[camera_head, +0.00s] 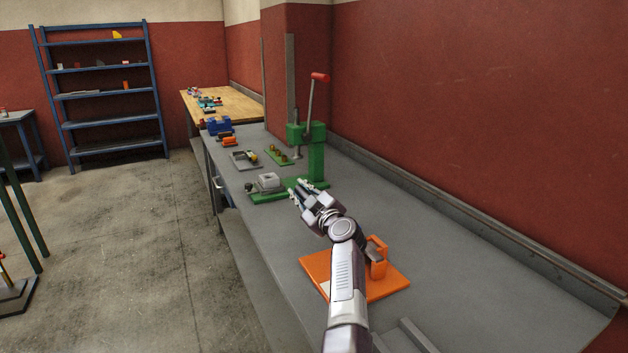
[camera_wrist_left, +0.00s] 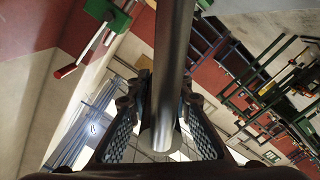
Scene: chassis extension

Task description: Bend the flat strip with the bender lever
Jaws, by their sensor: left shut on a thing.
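The bender is an orange plate (camera_head: 388,284) on the grey bench with an orange upright (camera_head: 378,262) and a dark metal part on it, partly behind my left arm. My left gripper (camera_head: 297,193) is beyond the bender, near the green press base in the picture. In the left wrist view its fingers (camera_wrist_left: 161,125) are shut on a grey round bar (camera_wrist_left: 172,60), which looks like the bender lever; its end shows between the fingers. In the head view I cannot make out the lever behind my arm. I cannot make out the flat strip. My right gripper is not in view.
A green press (camera_head: 316,155) with a red-tipped handle (camera_head: 319,77) stands beyond my left gripper. A grey tray (camera_head: 245,160) and a blue item (camera_head: 219,126) are farther back. The bench right of my arm is clear up to the wall.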

